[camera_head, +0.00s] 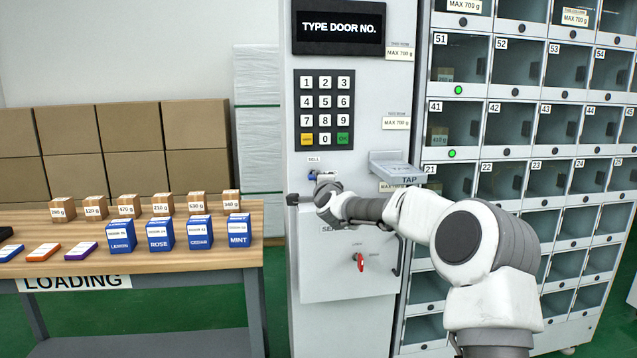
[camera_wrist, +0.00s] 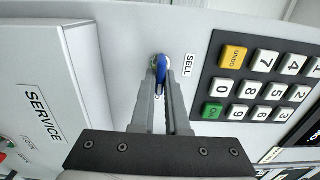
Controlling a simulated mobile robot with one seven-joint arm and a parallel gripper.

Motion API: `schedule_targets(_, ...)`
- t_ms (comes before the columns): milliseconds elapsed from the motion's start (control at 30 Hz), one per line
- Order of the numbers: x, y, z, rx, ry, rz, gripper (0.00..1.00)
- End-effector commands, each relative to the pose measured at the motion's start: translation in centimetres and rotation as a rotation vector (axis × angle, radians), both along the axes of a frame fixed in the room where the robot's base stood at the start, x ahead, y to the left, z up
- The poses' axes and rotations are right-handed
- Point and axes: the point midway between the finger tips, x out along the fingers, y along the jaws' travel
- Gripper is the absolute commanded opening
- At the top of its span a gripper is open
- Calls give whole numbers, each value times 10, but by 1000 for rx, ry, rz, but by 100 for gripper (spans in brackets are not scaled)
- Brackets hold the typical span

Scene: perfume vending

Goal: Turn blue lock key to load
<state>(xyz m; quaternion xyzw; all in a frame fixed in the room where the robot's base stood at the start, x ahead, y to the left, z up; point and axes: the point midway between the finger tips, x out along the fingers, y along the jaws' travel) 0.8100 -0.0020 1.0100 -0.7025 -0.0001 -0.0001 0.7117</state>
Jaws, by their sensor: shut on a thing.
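The blue lock key (camera_wrist: 161,68) sits in its round lock on the machine front, beside the SELL label (camera_wrist: 189,66) in the wrist view. My gripper (camera_wrist: 161,80) is shut on the key, with one grey finger on each side of it. In the head view the SELL label (camera_head: 313,159) is just above the lock, and a bit of blue key (camera_head: 312,176) shows beside my gripper (camera_head: 318,180). My gripper hides much of the lock there. No LOAD label can be made out.
The keypad (camera_head: 324,110) and the screen reading TYPE DOOR NO. (camera_head: 339,27) are above the lock. A tap shelf (camera_head: 396,168) juts out to the right. The service box (camera_head: 330,280) with a red key (camera_head: 360,262) is below. A loading table (camera_head: 190,262) with boxes stands left.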

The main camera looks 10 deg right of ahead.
Motion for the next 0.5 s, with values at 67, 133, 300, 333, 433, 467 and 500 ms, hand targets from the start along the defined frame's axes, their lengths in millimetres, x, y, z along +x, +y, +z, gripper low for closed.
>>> schedule_targets(67,0,0,0,5,0,0,0)
schedule_targets(133,0,0,0,5,1,0,0)
schedule_targets(300,0,0,0,5,0,0,0)
schedule_targets(333,0,0,0,5,0,0,16)
schedule_targets(433,0,0,0,4,0,0,34)
schedule_targets(467,0,0,0,4,0,0,40)
schedule_targets(500,0,0,0,3,0,0,42)
